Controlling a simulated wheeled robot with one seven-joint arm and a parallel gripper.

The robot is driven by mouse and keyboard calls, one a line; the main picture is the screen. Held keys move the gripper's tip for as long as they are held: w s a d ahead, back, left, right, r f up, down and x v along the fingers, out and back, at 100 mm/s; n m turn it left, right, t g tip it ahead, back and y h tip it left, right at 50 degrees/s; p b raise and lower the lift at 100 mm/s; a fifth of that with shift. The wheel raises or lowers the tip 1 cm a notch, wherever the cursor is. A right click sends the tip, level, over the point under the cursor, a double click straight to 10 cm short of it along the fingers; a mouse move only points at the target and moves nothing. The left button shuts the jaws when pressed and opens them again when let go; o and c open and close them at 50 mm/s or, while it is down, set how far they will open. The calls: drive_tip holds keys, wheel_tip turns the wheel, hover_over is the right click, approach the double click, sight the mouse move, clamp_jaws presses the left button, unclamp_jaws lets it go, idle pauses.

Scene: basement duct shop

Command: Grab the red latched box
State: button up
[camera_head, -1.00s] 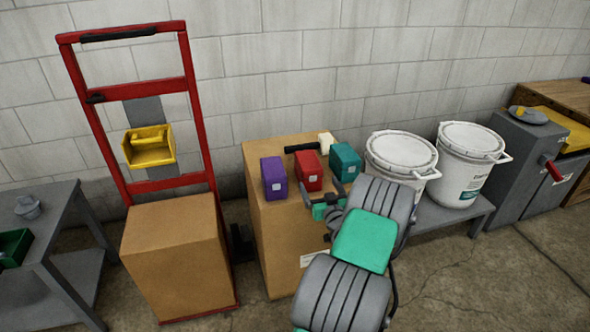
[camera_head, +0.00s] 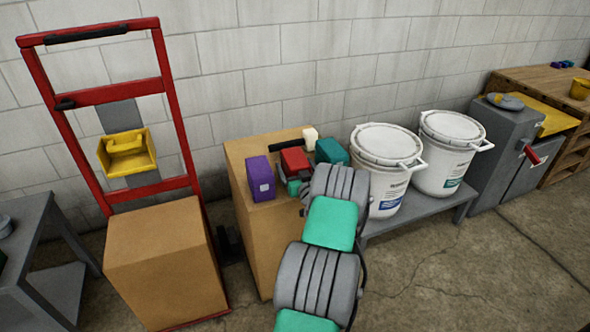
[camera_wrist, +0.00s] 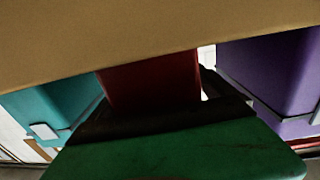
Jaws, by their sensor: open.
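The red latched box (camera_head: 294,160) stands on top of a tall cardboard box (camera_head: 262,232), between a purple box (camera_head: 261,178) and a teal box (camera_head: 331,151). My gripper (camera_head: 293,183) is open at the near side of the red box, and my arm partly hides it in the head view. In the wrist view the red box (camera_wrist: 150,78) is straight ahead, close to the dark and green gripper parts (camera_wrist: 165,120). I cannot tell whether the fingers touch it. The teal box (camera_wrist: 58,108) and purple box (camera_wrist: 275,75) flank it there.
A black-handled thing (camera_head: 287,145) and a small cream block (camera_head: 310,137) sit behind the red box. White buckets (camera_head: 385,165) stand on a low bench at right. A red hand truck (camera_head: 180,130) with a carton (camera_head: 160,260) stands at left.

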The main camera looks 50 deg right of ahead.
drive_tip(key=c, duration=1.9)
